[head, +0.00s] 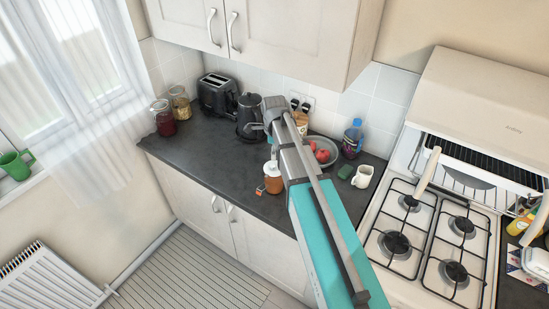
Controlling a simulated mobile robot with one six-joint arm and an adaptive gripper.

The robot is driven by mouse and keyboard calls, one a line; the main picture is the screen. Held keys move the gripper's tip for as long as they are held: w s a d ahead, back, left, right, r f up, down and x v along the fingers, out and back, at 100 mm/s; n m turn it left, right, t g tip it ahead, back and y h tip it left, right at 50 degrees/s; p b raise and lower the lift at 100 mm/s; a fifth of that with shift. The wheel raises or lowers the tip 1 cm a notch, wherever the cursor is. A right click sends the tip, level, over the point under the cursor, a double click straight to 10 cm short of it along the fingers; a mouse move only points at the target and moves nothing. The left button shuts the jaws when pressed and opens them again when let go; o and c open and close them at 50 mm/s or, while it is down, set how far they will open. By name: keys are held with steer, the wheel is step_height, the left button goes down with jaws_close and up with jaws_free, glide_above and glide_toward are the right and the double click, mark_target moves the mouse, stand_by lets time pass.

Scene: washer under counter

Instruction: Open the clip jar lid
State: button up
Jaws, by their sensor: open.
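A small jar with orange-brown contents (273,179) stands on the dark counter, close to the left side of my arm. Its upper part is pale and small in the picture, so I cannot tell how its lid or clip stands. Two more glass jars stand in the far left corner, one with dark red contents (165,121) and one with pale yellowish contents (180,106). Both look upright with their tops on. My arm reaches over the counter from the bottom of the picture. I cannot make out my gripper's fingers; the arm appears to hide them.
A black toaster (217,95) and a dark kettle (249,116) stand along the back wall. Right of my arm are a bowl with red fruit (322,152), a bottle (352,139), a green sponge (345,172), a white mug (362,176) and a gas hob (428,238). The left front counter is clear.

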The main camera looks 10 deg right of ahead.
mark_target(272, 165)
steer(key=w+r+m+p, duration=0.1)
steer(key=w+m, duration=0.1)
steer(key=w+r+m+p, duration=0.1)
steer(key=w+r+m, duration=0.1)
steer(key=shift+r+m, duration=0.15)
steer(key=shift+m, duration=0.25)
steer(key=shift+f, duration=0.2)
step_height(272, 165, down, 13)
steer(key=b, duration=1.3)
steer(key=shift+f, duration=0.2)
stand_by(0.4)
